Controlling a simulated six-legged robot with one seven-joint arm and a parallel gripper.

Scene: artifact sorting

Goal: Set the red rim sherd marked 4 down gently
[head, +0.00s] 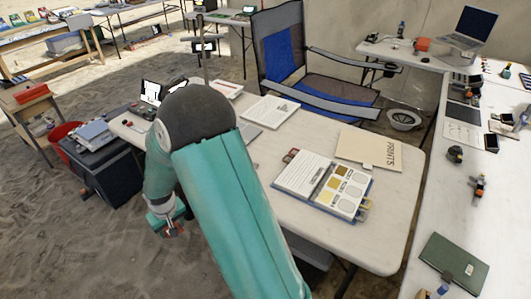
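My arm crosses the middle of the head view, and my gripper (174,231) hangs low at the left, beyond the near side of the white table (232,168). A small reddish patch shows at the gripper's end. It is too small to tell whether it is the red rim sherd or part of the gripper, and whether the fingers are open or shut. No mark 4 can be read anywhere. Small reddish bits (128,123) lie at the table's far left end, too small to identify.
An open binder (318,187) and a PRINTS folder (370,149) lie on the table's right half. A blue folding chair (300,70) stands behind. A dark box (100,165) and red bucket (63,131) stand left.

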